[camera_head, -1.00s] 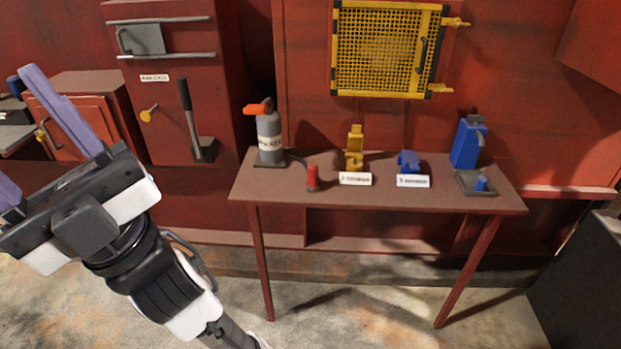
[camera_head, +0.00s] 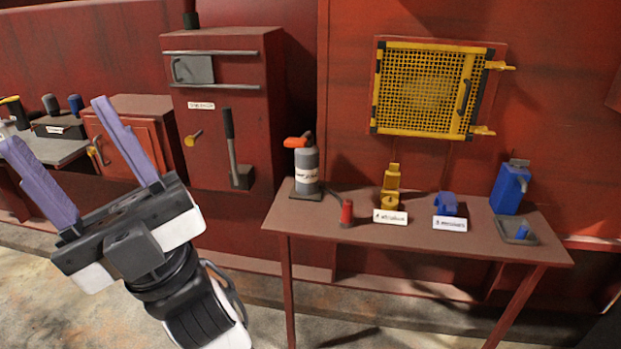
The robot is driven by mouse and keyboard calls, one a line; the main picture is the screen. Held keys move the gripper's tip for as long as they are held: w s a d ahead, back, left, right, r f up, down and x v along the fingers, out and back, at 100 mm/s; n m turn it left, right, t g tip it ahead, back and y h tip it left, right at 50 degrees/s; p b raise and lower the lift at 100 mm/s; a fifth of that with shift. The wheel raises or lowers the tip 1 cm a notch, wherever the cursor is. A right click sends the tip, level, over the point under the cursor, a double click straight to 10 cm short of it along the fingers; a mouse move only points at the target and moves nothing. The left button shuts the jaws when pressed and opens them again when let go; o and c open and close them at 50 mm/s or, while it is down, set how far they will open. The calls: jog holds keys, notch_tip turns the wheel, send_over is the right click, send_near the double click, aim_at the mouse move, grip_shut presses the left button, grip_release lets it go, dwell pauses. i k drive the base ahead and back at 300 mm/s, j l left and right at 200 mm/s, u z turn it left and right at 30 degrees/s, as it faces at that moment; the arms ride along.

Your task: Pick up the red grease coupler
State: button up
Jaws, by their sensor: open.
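The red grease coupler (camera_head: 347,213) is a small red cylinder standing upright near the front left of the brown table (camera_head: 318,226). A dark hose runs from it to a grey grease canister (camera_head: 306,172) with an orange top, just behind it to the left. My gripper (camera_head: 72,155) is at the left of the view, with its two purple fingers wide apart and nothing between them. It is well to the left of the table and apart from the coupler.
A yellow fitting (camera_head: 391,187) and a blue fitting (camera_head: 446,204) stand behind white labels right of the coupler. A blue dispenser (camera_head: 510,188) and a small tray (camera_head: 517,238) are at the table's right. A red cabinet (camera_head: 228,100) with a lever stands behind, left of the table.

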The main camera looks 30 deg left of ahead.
aim_at(347, 220)
jog(key=i+j, duration=0.5)
jog(key=i, duration=0.65)
